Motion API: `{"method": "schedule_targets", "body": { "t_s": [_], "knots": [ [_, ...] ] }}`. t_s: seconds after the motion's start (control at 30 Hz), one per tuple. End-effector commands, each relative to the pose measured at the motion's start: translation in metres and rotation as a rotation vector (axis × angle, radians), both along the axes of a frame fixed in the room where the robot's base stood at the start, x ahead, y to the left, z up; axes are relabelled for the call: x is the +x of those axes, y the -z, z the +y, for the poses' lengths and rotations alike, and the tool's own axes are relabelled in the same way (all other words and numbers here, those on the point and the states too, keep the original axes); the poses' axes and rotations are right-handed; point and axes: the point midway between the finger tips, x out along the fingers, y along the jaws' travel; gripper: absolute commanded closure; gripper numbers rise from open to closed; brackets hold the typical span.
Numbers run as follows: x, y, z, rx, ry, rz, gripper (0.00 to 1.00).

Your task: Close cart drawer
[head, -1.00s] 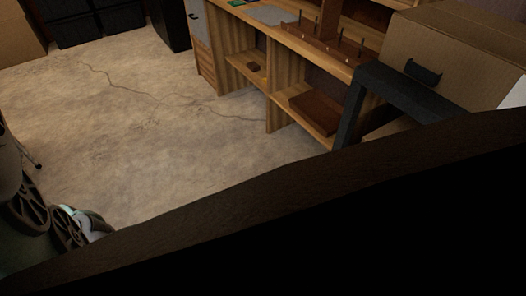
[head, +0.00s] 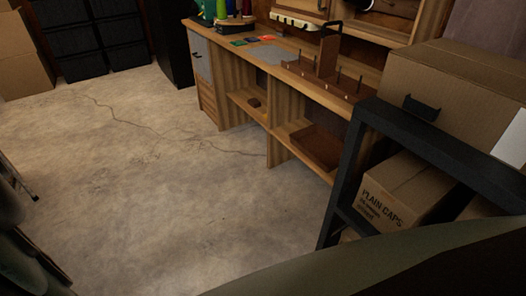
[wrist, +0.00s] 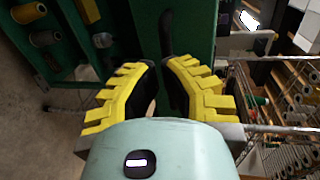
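In the wrist view my gripper (wrist: 163,72) has two yellow toothed fingers with a narrow gap between them. It looks open, and I see nothing clearly held. A green cart-like body (wrist: 205,22) is just beyond the fingertips, with a dark upright bar (wrist: 166,35) in front of them. On the left, a green open compartment, which may be the drawer (wrist: 72,45), holds several thread spools (wrist: 45,38). Whether the gripper touches the green surface I cannot tell. In the head view neither the gripper nor a drawer of the cart is clearly visible.
In the wrist view, a wire rack (wrist: 285,125) with many spools stands at right. In the head view, a wooden workbench (head: 300,70) and a black shelf frame (head: 415,125) with cardboard boxes (head: 450,85) stand at right. Cracked concrete floor (head: 140,180) is clear at left.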

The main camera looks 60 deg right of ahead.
Motion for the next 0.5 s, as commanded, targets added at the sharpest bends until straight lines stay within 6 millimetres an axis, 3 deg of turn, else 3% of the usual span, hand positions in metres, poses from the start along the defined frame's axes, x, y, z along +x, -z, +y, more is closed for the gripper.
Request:
{"method": "schedule_targets", "body": {
  "t_s": [0.5],
  "knots": [
    [0.0028, 0.0033, 0.0108, -0.001, -0.002, 0.002, 1.00]
  ]
}}
